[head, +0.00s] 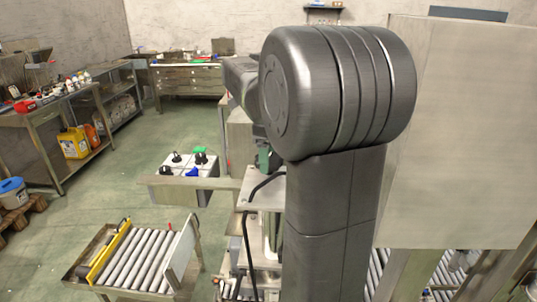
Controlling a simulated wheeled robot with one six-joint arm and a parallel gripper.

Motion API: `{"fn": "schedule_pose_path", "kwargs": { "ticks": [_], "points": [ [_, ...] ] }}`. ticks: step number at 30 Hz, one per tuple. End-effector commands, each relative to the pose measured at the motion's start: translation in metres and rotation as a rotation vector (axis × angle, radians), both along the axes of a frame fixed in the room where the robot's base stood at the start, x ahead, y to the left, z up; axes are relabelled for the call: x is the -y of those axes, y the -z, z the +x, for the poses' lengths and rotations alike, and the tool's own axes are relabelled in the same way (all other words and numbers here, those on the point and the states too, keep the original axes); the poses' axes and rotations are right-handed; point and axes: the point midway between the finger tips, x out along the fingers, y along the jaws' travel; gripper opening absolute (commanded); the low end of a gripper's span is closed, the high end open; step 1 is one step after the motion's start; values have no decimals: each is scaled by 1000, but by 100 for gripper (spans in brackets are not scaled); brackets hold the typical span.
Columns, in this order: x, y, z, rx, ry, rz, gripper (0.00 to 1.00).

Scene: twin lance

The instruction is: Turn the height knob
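A control box (209,167) with a white and grey top stands left of my arm, on a metal ledge. Several small dark knobs stick up from its top, among them a back left knob (177,157) and a back right knob (201,157) beside a green patch. A blue patch (193,172) is at the front. The labels are too small to read, so I cannot tell which is the height knob. My arm fills the middle of the view, and my gripper cannot be made out behind it.
A roller conveyor (137,256) with a yellow side bar stands at the lower left. A large pale cabinet (455,130) blocks the right. Workbenches (185,80) line the back and left. The green floor (140,150) between is open.

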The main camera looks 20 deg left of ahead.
Motion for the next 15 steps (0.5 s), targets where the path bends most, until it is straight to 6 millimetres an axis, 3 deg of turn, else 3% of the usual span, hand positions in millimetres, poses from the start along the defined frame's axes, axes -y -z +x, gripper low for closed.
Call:
{"fn": "schedule_pose_path", "kwargs": {
  "ticks": [1,3,15],
  "points": [
    [0,0,0,0,0,0,50],
    [0,0,0,-1,0,0,41],
    [0,-2,0,-3,-78,-1,41]
  ]
}}
